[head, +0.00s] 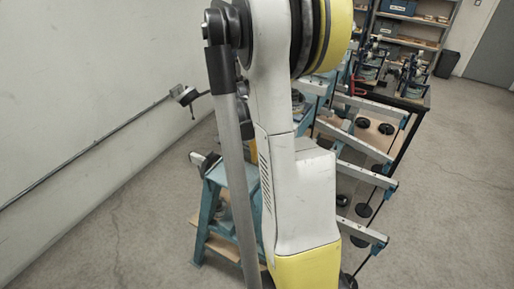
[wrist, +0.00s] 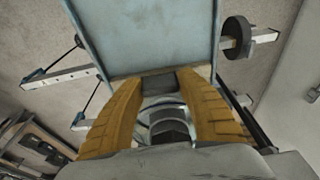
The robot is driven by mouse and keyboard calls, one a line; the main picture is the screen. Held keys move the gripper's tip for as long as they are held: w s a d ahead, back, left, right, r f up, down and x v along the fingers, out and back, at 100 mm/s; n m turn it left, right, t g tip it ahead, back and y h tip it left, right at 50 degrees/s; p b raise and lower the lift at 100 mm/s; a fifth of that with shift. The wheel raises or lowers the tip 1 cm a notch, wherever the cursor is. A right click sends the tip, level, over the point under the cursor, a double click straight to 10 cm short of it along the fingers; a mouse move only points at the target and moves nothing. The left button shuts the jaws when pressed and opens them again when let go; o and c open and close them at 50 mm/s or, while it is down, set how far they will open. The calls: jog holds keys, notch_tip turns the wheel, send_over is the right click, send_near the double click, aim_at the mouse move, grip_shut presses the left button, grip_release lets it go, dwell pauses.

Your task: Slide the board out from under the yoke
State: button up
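In the wrist view, my gripper (wrist: 160,80) has two ribbed orange fingers that angle inward and stay apart at the tips. A dark block (wrist: 160,82) lies between the tips; I cannot tell whether they press on it. A broad pale blue panel (wrist: 145,35) fills the view just beyond the tips. I cannot tell which part is the board or the yoke. In the head view, my arm hides the gripper and the middle of the scene. Blue lever frames (head: 215,200) with pale grey beams (head: 362,170) show on both sides of it.
Black round weights (head: 363,210) hang or sit by the beams. A round weight (wrist: 237,38) on a pale bar shows right of the panel. A dark-edged bench (head: 410,100), shelves (head: 405,40) and a bin (head: 447,64) stand behind. The floor at right is clear; a wall with a rail (head: 90,150) is at left.

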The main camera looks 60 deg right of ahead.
aim_at(226, 185)
jog(key=shift+a, duration=0.15)
jog(key=shift+s+a+y+b, duration=0.25)
jog(key=shift+a+y, duration=0.5)
jog(key=shift+a, duration=1.3)
jog(key=shift+s+a+y+b, duration=0.2)
jog(key=shift+a+y, duration=0.5)
jog(key=shift+a, duration=1.3)
jog(key=shift+s+a+y+b, duration=0.1)
jog(key=shift+a+y+b, duration=0.45)
jog(key=shift+a, duration=1.5)
jog(key=o, duration=1)
jog(key=shift+c, duration=0.2)
jog(key=shift+p, duration=0.3)
notch_tip(226, 185, up, 7)
jog(key=p, duration=0.4)
jog(key=shift+p, duration=0.3)
